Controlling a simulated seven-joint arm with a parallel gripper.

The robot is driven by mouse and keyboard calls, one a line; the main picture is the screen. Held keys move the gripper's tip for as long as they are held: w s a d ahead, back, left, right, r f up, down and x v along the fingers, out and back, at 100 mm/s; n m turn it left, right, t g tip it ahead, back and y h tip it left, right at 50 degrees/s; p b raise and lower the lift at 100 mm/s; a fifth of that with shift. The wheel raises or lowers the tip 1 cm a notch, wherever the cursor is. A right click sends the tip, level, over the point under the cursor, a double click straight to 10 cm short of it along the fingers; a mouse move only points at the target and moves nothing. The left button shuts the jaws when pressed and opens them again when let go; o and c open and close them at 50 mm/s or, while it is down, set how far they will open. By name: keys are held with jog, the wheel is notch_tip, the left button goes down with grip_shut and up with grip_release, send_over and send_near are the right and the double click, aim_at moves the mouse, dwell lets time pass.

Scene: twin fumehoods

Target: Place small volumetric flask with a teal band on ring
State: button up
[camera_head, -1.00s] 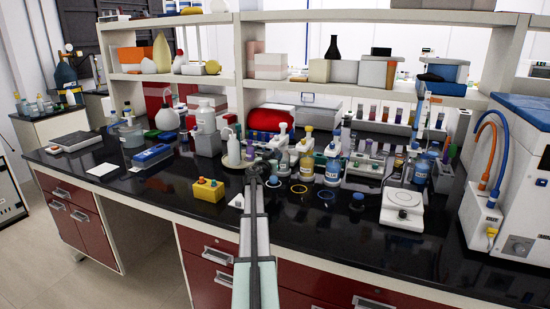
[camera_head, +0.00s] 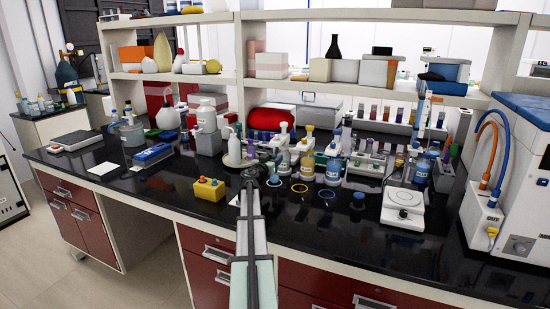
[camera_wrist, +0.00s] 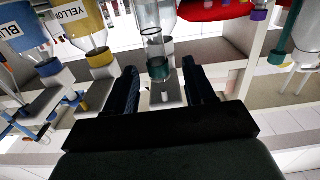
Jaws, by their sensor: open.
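My gripper (camera_wrist: 160,88) is open in the wrist view, with a dark finger on each side. A clear flask with a teal band (camera_wrist: 158,68) shows between and beyond the fingers; I cannot tell whether they touch it. The wrist picture appears upside down. In the head view my gripper is small and partly hidden by my arm, close to the front row of bottles. I cannot pick out the small flask for certain there. A yellow ring (camera_head: 299,188) and a blue ring (camera_head: 326,194) lie on the black bench top.
A yellow-capped bottle (camera_head: 306,150) and a blue bottle (camera_head: 333,165) stand right of my gripper. A hot plate (camera_head: 402,205) is further right. A yellow button box (camera_head: 209,189) sits left of my arm. The bench front left is mostly clear.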

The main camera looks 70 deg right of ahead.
jog(key=a, duration=0.8)
jog(key=shift+a, duration=0.15)
